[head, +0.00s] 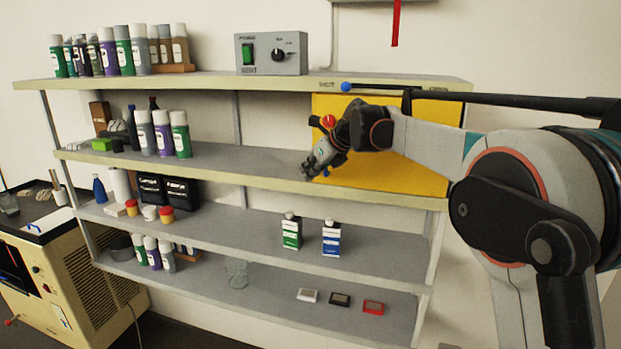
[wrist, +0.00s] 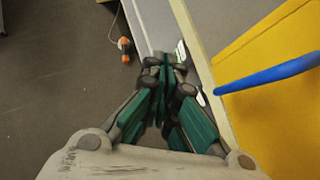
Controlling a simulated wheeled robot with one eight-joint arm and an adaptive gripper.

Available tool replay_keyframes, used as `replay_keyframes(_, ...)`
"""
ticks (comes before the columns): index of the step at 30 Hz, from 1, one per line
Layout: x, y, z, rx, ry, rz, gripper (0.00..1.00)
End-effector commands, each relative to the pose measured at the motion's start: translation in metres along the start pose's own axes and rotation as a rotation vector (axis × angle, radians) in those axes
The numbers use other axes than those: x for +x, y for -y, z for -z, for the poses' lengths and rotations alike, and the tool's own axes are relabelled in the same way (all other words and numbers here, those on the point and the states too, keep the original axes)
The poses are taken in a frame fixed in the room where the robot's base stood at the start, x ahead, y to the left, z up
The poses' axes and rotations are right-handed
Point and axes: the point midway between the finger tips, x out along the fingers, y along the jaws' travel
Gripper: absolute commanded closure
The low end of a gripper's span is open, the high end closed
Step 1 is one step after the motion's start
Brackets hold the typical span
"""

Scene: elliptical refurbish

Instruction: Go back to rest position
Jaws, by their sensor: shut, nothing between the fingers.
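My gripper (head: 316,163) is in front of the second shelf from the top, near the yellow panel (head: 400,165) on the right of the shelving. In the wrist view my gripper (wrist: 165,62) points down past the shelf edge, with its green-sided fingers together and nothing between them. My arm reaches in from the right side of the head view. No object is held.
The shelving (head: 250,167) carries spray cans (head: 123,50), a control box (head: 271,53), two cartons (head: 291,231) and small boxes (head: 340,299). A blue rod (wrist: 265,75) crosses the wrist view at right. A cream machine (head: 70,265) stands at left.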

Motion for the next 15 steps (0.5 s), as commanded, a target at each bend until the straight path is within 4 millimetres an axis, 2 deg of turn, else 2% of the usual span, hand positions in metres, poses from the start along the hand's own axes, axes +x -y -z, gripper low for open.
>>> replay_keyframes(6, -0.027, -0.026, -0.009, -0.002, 0.0, -0.002, 1.0)
replay_keyframes(11, -0.038, -0.034, -0.013, -0.002, 0.0, -0.003, 1.0)
replay_keyframes(15, -0.044, -0.038, -0.002, -0.048, -0.006, 0.006, 1.0)
